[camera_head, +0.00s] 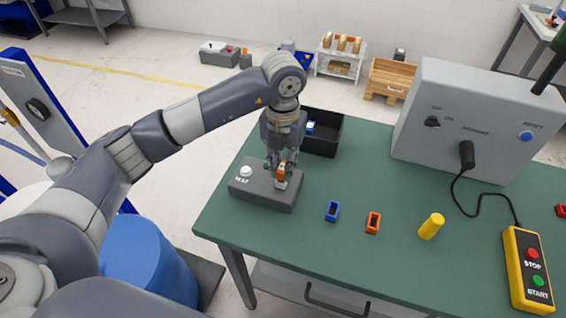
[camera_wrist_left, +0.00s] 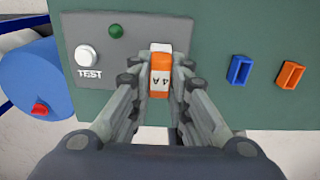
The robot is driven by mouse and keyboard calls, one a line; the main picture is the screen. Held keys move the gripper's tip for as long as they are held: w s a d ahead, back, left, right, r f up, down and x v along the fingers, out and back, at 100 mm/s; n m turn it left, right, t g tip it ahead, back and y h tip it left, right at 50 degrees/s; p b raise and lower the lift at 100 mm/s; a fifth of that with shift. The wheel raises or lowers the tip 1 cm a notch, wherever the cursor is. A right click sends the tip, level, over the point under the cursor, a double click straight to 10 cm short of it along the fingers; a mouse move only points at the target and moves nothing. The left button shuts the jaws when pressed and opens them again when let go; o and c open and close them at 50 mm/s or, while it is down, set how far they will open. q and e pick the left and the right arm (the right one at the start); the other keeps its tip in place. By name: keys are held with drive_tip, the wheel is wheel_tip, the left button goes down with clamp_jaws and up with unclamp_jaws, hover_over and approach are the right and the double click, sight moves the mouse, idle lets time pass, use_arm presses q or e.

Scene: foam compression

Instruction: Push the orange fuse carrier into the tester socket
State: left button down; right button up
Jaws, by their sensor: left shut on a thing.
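The tester (camera_head: 262,190) is a dark grey box with a white TEST button, standing at the left end of the green table. The orange fuse carrier (camera_head: 281,172) stands upright at the right part of the tester's top. In the left wrist view the carrier (camera_wrist_left: 161,70) shows a white label reading "4 A" and a white end. My left gripper (camera_head: 282,165) points down over the tester and is shut on the carrier. The socket is hidden under the carrier and fingers, so I cannot tell how deep the carrier sits. My right gripper is not in view.
A grey cabinet (camera_head: 470,120) and a yellow START/STOP box (camera_head: 528,270) are at the right.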

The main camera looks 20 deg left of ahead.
sight(283, 167)
use_arm(q)
drive_tip(key=shift+f+b, duration=0.35)
drive_tip(key=shift+f, duration=0.15)
drive_tip(key=c, duration=1.4)
unclamp_jaws()
drive_tip(key=shift+c, duration=0.2)
drive_tip(key=shift+r, duration=0.15)
drive_tip(key=shift+r+p, duration=1.6)
drive_tip(key=shift+r, duration=1.3)
